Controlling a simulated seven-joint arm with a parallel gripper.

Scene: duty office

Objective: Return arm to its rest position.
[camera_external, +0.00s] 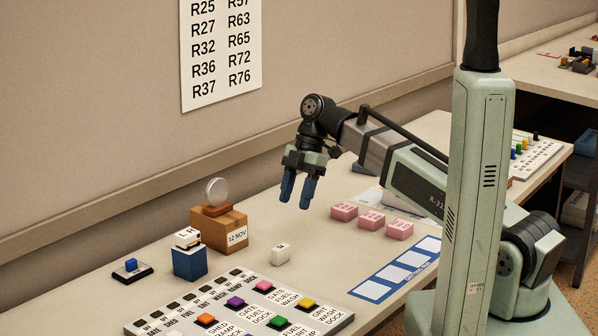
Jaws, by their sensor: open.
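My gripper (297,188) hangs in the air over the middle of the table, with its blue fingers pointing down. It is open, and nothing shows between the fingers. My arm reaches in from the right, bent at the elbow, behind a pale green column. A white block (280,253) lies on the table below and left of the gripper. Pink blocks (371,220) stand in a row to the lower right of the gripper, apart from it.
A cardboard box (219,231) carries a round clear disc on a wooden stand (217,196). A blue block (189,263) with a white piece on top stands beside it. A labelled panel (150,325) with coloured buttons and a blue-framed card strip (366,291) lie in front. The wall is behind.

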